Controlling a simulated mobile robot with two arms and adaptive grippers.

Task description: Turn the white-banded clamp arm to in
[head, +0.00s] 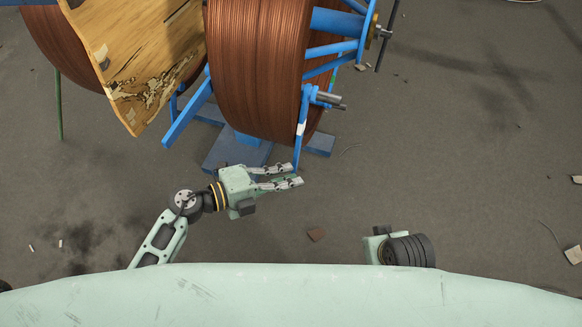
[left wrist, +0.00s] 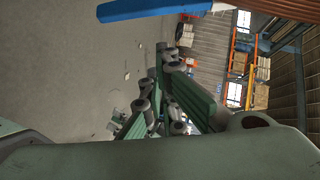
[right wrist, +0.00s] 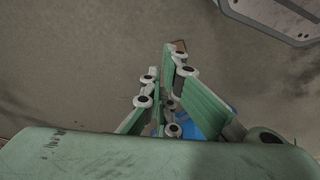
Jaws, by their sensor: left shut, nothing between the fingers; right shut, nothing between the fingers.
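The white-banded clamp arm (head: 301,128) is a thin blue bar with a white band, hanging down the right face of the copper coil reel in the head view. Its lower end is close to my left gripper (head: 299,175), whose fingers point right. I cannot tell whether they touch. The left gripper is shut and empty; its fingers also show in the left wrist view (left wrist: 163,75). A blue bar (left wrist: 155,9) crosses the top there. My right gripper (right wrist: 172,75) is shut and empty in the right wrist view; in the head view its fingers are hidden.
The copper coil (head: 255,70) stands on a blue base (head: 222,150) with blue spokes and a hub shaft (head: 378,32). A torn wooden panel (head: 145,50) is at upper left.

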